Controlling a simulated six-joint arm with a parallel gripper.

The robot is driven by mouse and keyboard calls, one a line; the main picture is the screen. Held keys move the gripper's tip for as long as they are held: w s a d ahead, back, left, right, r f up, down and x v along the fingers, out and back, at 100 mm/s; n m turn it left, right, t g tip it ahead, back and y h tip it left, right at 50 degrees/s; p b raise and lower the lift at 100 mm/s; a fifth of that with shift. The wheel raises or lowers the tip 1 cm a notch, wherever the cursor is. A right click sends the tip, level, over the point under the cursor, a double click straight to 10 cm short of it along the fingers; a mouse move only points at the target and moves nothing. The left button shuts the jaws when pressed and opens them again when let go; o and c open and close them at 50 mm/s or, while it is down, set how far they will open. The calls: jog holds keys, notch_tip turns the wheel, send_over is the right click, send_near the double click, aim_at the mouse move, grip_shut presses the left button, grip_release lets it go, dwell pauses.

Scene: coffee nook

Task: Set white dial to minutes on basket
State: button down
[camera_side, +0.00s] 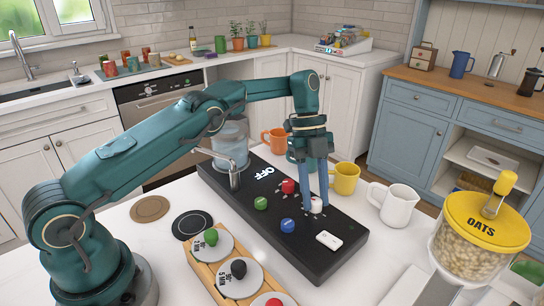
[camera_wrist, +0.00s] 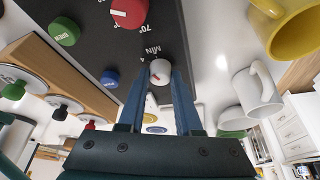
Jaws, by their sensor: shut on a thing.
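The white dial (camera_side: 316,205) is a small round knob on the black panel (camera_side: 335,252) of the coffee machine. In the wrist view the white dial (camera_wrist: 160,70) shows a short red pointer mark, with "MIN" and a "4" printed near it. My gripper (camera_side: 315,198) points down at the panel, and its blue fingers are shut on the white dial; the fingertips (camera_wrist: 160,76) lie on either side of it in the wrist view. The fingers hide part of the dial's rim and its surrounding marks. I cannot make out a basket label.
A red dial (camera_side: 289,186), green dial (camera_side: 261,203), blue dial (camera_side: 288,225) and white switch (camera_side: 329,240) share the panel. A yellow mug (camera_side: 345,178) and white mug (camera_side: 396,203) stand right. A wooden rack (camera_side: 205,268) with coloured knobs is in front.

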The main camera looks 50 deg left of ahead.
jog(key=c, duration=0.6)
grip_release()
jog(key=shift+n, duration=0.5)
